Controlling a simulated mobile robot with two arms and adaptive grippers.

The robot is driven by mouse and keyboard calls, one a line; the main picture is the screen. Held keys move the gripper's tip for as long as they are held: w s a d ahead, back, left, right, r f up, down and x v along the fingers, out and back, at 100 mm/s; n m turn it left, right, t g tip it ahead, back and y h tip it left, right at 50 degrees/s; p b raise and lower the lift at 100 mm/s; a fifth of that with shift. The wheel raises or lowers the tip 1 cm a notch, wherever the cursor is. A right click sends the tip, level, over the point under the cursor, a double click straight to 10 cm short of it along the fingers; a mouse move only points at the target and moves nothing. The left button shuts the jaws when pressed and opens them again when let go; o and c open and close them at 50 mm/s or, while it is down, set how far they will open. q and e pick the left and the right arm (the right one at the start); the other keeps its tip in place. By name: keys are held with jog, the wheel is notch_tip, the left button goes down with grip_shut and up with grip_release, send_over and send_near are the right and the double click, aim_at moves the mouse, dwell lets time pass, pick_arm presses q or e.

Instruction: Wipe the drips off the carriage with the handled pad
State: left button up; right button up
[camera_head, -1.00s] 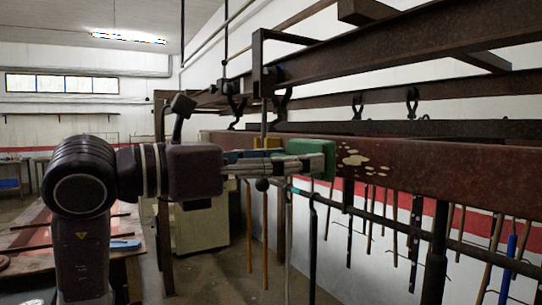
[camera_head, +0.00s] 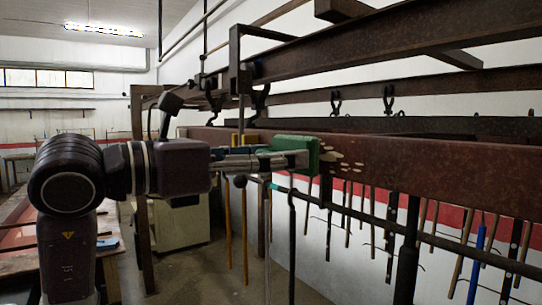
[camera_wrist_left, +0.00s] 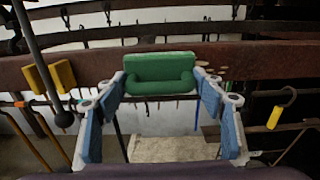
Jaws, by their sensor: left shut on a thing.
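The carriage is a rusty brown beam (camera_head: 430,168) running across the head view; it also shows in the left wrist view (camera_wrist_left: 275,62). Pale cream drips (camera_head: 342,160) mark its face just right of the pad. In the left wrist view a few drips (camera_wrist_left: 217,72) show beside the pad's right edge. My left gripper (camera_head: 296,160) is shut on the green handled pad (camera_head: 298,147), which is at the beam's face; exact contact cannot be told. The pad faces the beam in the left wrist view (camera_wrist_left: 160,67). My right gripper is out of view.
A yellow block (camera_head: 246,139) is at the beam left of the pad. A dark rod with a ball end (camera_head: 240,182) hangs near my gripper. A rail below holds several hanging tools, one with a blue handle (camera_head: 476,262). Dark beams and hooks (camera_head: 388,97) are overhead.

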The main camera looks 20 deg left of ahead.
aim_at(311, 157)
pick_arm(q)
jog(key=shift+x, duration=0.8)
jog(key=shift+s, duration=0.1)
jog(key=shift+s+d, duration=0.75)
jog(key=shift+d, duration=0.2)
jog(key=shift+s+d, duration=0.75)
jog(key=shift+d, duration=0.15)
jog(key=shift+s+d, duration=0.65)
jog(key=shift+d, duration=0.2)
jog(key=shift+s+d, duration=0.6)
jog(key=shift+d, duration=0.3)
jog(key=shift+s+d, duration=0.65)
jog(key=shift+d, duration=0.2)
jog(key=shift+f+b, duration=0.1)
jog(key=shift+b, duration=0.2)
jog(key=shift+w+a+b, duration=0.4)
jog(key=shift+w+a, duration=0.05)
jog(key=shift+a, duration=0.1)
jog(key=shift+w+a+b, duration=0.5)
jog(key=shift+w+a, duration=0.65)
jog(key=shift+a, duration=0.35)
jog(key=w+a, duration=0.3)
jog(key=a, duration=0.1)
jog(key=shift+w+a+b, duration=0.3)
jog(key=shift+w+a, duration=0.1)
